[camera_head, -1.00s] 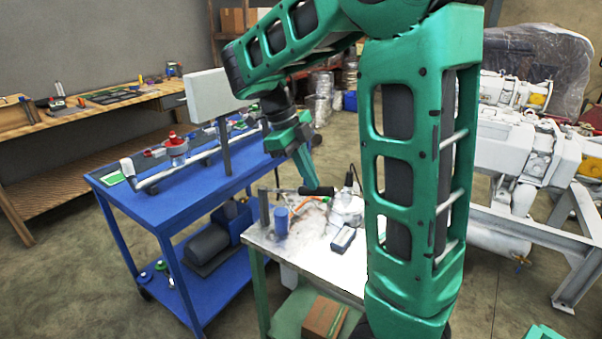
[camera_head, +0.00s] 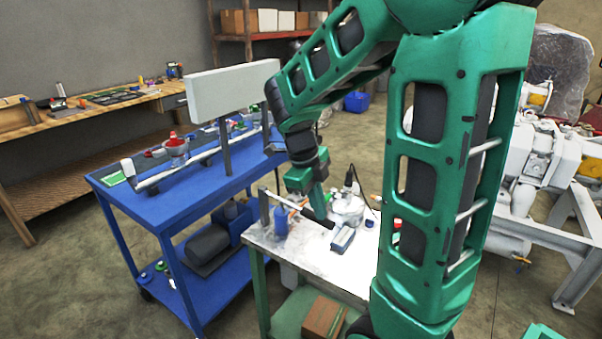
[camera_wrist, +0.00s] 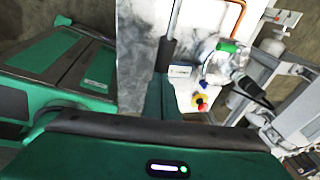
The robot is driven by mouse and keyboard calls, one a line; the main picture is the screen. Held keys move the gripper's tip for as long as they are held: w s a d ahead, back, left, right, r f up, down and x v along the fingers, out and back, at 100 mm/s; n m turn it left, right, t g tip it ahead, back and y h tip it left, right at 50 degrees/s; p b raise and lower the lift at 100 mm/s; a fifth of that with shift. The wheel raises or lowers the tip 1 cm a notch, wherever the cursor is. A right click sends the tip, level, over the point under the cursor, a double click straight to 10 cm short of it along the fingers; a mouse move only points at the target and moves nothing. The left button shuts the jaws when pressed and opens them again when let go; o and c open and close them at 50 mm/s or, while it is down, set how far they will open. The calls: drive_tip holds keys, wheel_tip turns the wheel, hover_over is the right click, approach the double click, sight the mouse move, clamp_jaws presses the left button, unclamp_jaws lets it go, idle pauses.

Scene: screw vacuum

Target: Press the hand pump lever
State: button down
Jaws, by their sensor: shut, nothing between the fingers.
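The hand pump stands on the white table at the left, with a grey post and a lever whose black handle (camera_head: 314,216) slopes down to the right. In the wrist view the black handle (camera_wrist: 166,50) shows just beyond my fingers. My gripper (camera_head: 319,213) is shut and empty, pointing down over the outer part of the handle. Its tip seems to be at or against the handle, but I cannot tell whether it touches. In the wrist view my green fingers (camera_wrist: 160,98) hide the end of the handle.
The white table (camera_head: 322,266) also bears a blue cylinder (camera_head: 281,221), a small grey-blue box (camera_head: 343,239) and a glass vessel (camera_head: 348,208). A blue cart (camera_head: 150,217) with piping stands close on the left.

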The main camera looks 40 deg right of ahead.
drive_tip(key=shift+s+a+f, duration=0.1)
drive_tip(key=shift+s+f, duration=0.3)
drive_tip(key=shift+f, duration=0.05)
drive_tip(key=shift+w+r, duration=0.3)
drive_tip(key=shift+r, duration=0.3)
drive_tip(key=shift+w+r, duration=0.3)
drive_tip(key=shift+r, duration=0.25)
wheel_tip(320, 180, up, 12)
drive_tip(key=s+a, duration=0.1)
drive_tip(key=s, duration=0.1)
drive_tip(key=shift+s+a, duration=0.35)
drive_tip(key=shift+a, duration=0.05)
